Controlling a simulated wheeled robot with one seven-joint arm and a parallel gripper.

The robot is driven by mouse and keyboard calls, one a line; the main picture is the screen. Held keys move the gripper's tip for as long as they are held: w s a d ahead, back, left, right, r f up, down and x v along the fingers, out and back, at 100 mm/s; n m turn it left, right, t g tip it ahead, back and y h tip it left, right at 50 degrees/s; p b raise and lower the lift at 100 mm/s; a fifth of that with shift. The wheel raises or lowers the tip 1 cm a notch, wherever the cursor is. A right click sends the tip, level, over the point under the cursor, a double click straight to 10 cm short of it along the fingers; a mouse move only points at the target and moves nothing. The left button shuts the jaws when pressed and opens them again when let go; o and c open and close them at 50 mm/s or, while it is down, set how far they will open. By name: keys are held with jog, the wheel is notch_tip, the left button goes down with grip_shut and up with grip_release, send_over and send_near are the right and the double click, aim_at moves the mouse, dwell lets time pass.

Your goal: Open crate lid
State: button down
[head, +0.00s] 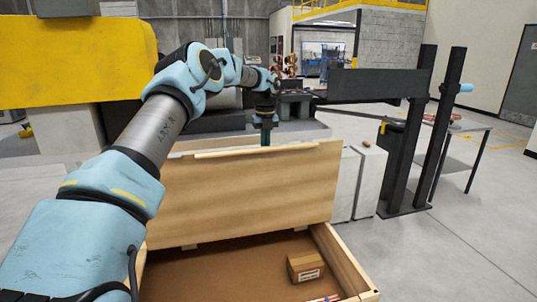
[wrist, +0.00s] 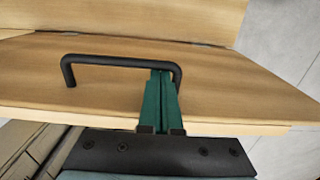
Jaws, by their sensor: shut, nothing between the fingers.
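The wooden crate (head: 352,268) is at the bottom of the head view. Its lid (head: 245,195) stands raised, with its inner face toward the head camera and the crate's inside in view. In the wrist view the lid (wrist: 110,100) carries a black bar handle (wrist: 110,61). My gripper (head: 265,137) is at the far side of the lid's top edge, partly hidden by it. In the wrist view its green fingers (wrist: 161,73) are shut together, with their tips by the right end of the handle. Nothing shows between them. I cannot tell if they touch the handle.
A small cardboard box (head: 306,267) lies inside the crate at the right. Pale blocks (head: 369,180) and a dark post frame (head: 400,155) stand right of the crate. A table (head: 470,127) is farther right. The floor at the lower right is clear.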

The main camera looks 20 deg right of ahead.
jog(key=shift+w+d, duration=0.15)
jog(key=shift+w, duration=0.75)
jog(key=shift+r, duration=0.1)
